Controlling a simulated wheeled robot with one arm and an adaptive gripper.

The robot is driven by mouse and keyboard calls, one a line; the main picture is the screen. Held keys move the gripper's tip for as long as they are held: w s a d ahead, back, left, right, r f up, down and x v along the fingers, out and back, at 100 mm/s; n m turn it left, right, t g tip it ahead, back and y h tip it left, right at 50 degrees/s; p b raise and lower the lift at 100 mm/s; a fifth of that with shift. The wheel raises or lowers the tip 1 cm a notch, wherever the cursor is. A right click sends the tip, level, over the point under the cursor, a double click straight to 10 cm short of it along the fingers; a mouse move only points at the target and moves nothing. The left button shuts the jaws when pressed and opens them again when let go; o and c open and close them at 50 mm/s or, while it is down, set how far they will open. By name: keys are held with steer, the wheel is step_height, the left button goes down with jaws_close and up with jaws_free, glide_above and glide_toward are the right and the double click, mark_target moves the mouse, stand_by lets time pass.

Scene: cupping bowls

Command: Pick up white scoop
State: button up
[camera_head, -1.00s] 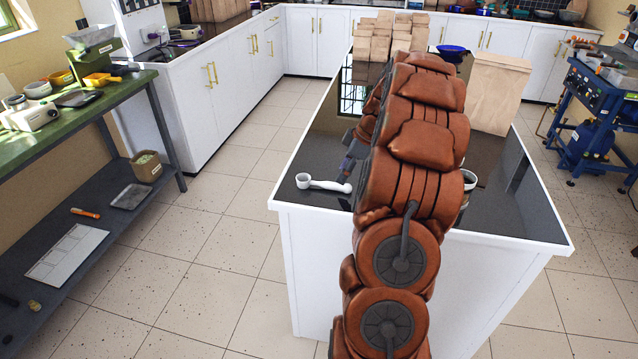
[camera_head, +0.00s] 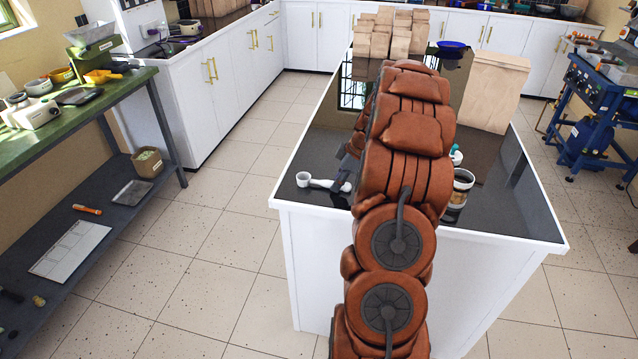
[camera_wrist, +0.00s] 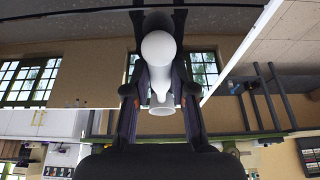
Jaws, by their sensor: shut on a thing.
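The white scoop (camera_head: 305,180) lies at the near left corner of the dark island top, its round cup to the left and its handle pointing right toward my arm. My gripper (camera_head: 346,174) is at the handle end, low over the counter and partly hidden behind my arm. In the wrist view the scoop (camera_wrist: 159,50) sits between the two dark fingers of my gripper (camera_wrist: 160,92), which are shut on it. I cannot tell whether the scoop is clear of the counter.
A jar (camera_head: 462,186) stands right of my arm on the island top (camera_head: 500,208). A large paper bag (camera_head: 495,92), a blue bowl (camera_head: 451,47) and several small paper bags (camera_head: 385,38) stand farther back. The front left edge of the island is close to the scoop.

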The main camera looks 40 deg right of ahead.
jaws_close()
